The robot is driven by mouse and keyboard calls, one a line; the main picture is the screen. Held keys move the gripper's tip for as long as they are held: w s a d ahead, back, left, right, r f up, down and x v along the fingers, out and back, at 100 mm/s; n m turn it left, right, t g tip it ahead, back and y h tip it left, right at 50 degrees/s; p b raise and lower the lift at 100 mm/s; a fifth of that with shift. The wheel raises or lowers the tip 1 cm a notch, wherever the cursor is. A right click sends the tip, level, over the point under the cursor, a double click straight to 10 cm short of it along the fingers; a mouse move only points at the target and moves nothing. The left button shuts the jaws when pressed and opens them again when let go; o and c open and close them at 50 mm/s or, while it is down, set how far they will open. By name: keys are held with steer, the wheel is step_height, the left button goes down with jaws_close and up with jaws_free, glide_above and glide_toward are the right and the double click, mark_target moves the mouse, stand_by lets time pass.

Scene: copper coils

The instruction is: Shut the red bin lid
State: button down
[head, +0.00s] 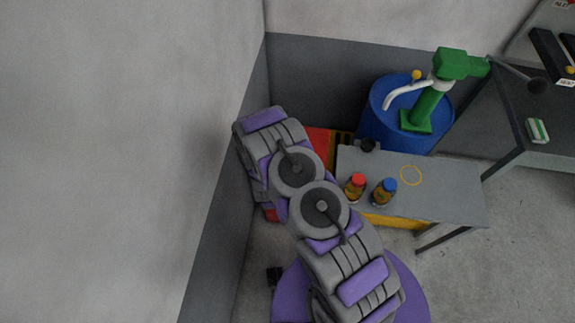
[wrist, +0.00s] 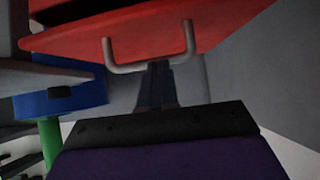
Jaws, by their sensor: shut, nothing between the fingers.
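The red bin (head: 319,138) shows only in part in the head view, behind my arm in the corner; a small red patch also shows below the arm. In the wrist view a red panel (wrist: 230,30) of the bin fills the top, with a grey metal loop handle (wrist: 150,69) on it. My gripper (wrist: 156,72) is shut and empty, its dark fingertips close to the handle's bar. I cannot tell whether they touch it. In the head view my arm hides the gripper. How far the lid stands open is not clear.
A grey table (head: 440,190) with two bottles, red-capped (head: 355,188) and blue-capped (head: 384,192), stands right of my arm. A blue drum (head: 378,128) with a green pump (head: 430,105) stands behind it. The wall (head: 225,200) is close on the left. A dark bench (head: 515,110) is at right.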

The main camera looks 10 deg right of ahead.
steer(key=shift+s+a+f, duration=0.1)
steer(key=shift+s+f, duration=0.15)
steer(key=shift+f, duration=0.45)
steer(key=shift+s+f, duration=0.2)
steer(key=shift+f, duration=0.45)
